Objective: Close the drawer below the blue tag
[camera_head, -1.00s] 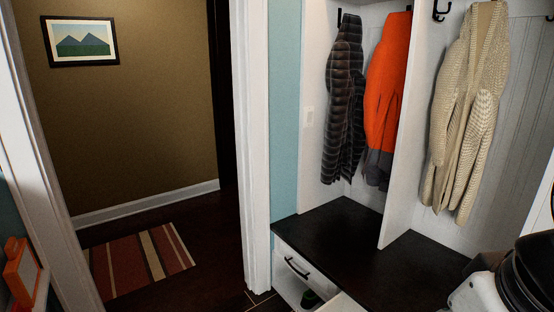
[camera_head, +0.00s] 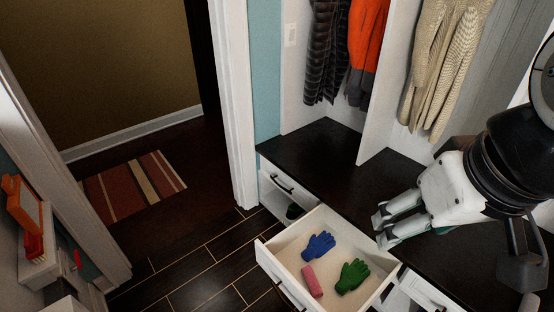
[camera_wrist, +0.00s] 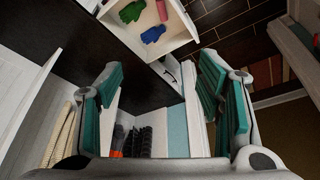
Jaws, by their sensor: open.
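A white drawer (camera_head: 297,243) is pulled out from under the dark bench, low in the head view's middle. It holds a blue glove (camera_head: 319,246), a green glove (camera_head: 352,275) and a pink item (camera_head: 312,281). The drawer also shows at the top of the wrist view (camera_wrist: 180,31). My gripper (camera_head: 382,229) is over the bench, right of and above the drawer's back end in the picture. Its teal-padded fingers are spread wide and empty in the wrist view (camera_wrist: 160,95). No blue tag shows in either view.
The dark bench top (camera_head: 310,150) is clear on the left. A shut drawer with a black handle (camera_head: 283,184) is at its left end. Coats (camera_head: 440,70) hang above. Tiled floor (camera_head: 215,265) is free left of the open drawer. A striped rug (camera_head: 135,185) lies beyond.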

